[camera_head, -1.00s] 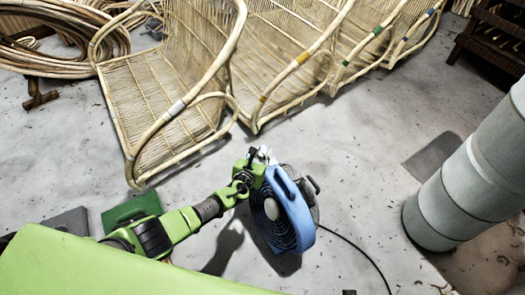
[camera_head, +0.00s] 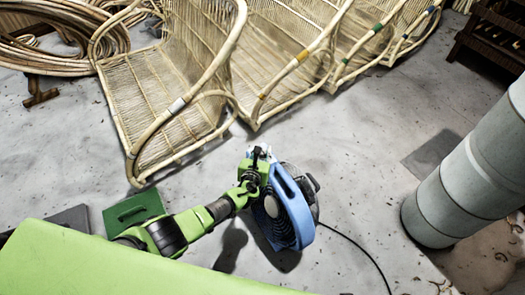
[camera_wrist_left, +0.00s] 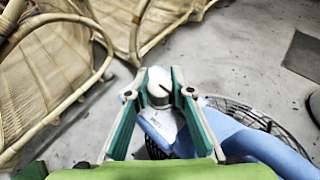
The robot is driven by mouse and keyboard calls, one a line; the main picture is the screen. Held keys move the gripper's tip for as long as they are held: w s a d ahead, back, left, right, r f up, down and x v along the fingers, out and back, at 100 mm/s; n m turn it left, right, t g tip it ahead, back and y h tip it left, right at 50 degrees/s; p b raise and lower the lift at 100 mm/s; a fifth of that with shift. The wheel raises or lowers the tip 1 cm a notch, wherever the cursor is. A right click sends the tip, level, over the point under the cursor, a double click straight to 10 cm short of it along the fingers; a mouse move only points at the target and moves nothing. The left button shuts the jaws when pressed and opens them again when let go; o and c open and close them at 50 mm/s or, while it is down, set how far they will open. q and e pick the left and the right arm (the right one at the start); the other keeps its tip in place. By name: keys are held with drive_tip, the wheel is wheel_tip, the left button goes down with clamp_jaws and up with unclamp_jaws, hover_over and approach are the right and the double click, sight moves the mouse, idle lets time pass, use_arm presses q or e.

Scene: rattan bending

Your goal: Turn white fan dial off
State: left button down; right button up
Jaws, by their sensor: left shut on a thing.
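A blue fan (camera_head: 296,208) stands on the concrete floor at lower middle in the head view, with a round grille and a cable at its right. Its white dial (camera_wrist_left: 158,86), with a dark pointer line, sits on a white panel (camera_wrist_left: 160,122) in the left wrist view. My left gripper (camera_head: 261,153) is at the top of the fan. In the left wrist view its two green-and-grey fingers are at both sides of the dial, shut on it. The lettering on the panel is too small to read. My right gripper is not in view.
Rattan chair frames (camera_head: 180,95) stand behind the fan. Rattan coils (camera_head: 60,50) lie at upper left. A grey cylindrical column (camera_head: 470,180) stands at right. A green box (camera_head: 132,210) is at left by my arm.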

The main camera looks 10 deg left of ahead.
use_arm(q)
drive_tip(key=c, duration=1.8)
unclamp_jaws()
drive_tip(key=shift+s+d+f, duration=0.1)
drive_tip(key=shift+o, duration=0.2)
drive_tip(key=shift+s, duration=0.1)
drive_tip(key=shift+s+r, duration=0.2)
drive_tip(key=shift+s, duration=0.35)
drive_tip(key=v, duration=1)
drive_tip(key=shift+s+r, duration=0.25)
drive_tip(key=shift+r, duration=0.05)
